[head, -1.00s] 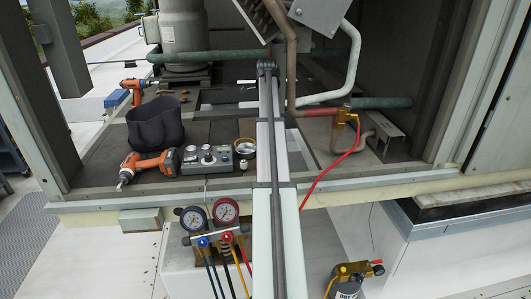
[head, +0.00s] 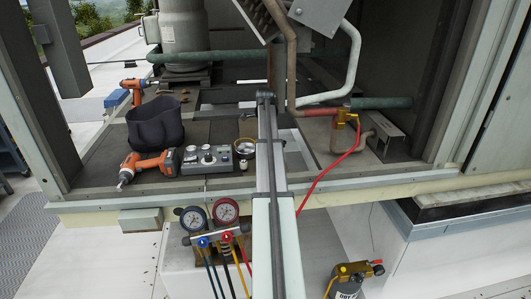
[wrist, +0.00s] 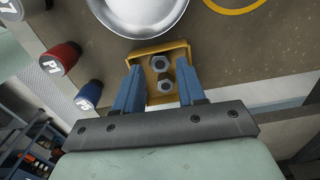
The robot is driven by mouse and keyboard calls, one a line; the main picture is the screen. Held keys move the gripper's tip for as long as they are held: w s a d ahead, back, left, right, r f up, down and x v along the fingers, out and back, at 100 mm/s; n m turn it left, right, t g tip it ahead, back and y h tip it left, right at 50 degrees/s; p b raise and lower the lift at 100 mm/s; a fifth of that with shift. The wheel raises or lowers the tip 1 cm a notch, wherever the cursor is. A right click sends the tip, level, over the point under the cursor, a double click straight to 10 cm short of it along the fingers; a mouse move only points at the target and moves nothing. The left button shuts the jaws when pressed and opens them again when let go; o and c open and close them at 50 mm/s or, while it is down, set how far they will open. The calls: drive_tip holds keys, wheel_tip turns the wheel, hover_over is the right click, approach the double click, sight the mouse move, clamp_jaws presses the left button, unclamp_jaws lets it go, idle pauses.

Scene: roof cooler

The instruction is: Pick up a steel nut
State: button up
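In the wrist view a steel nut (wrist: 160,64) lies in a small orange-yellow tray (wrist: 154,49). A second, smaller steel hex piece (wrist: 165,87) lies just below it in the picture; its exact shape is hard to tell. My gripper (wrist: 158,75) has two blue fingers spread apart, one on each side of these pieces, with nothing held between them. I cannot tell how far above the tray the fingertips are. In the head view my arm covers the gripper, and I cannot make out the nut there.
A pale round bowl (wrist: 140,14) sits beside the tray. A red socket (wrist: 63,57) and a blue socket (wrist: 89,95) are at left, a yellow ring (wrist: 237,5) at upper right.

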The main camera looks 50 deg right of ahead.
wheel_tip(320, 180, down, 2)
drive_tip(key=shift+f, duration=0.15)
clamp_jaws()
idle(0.3)
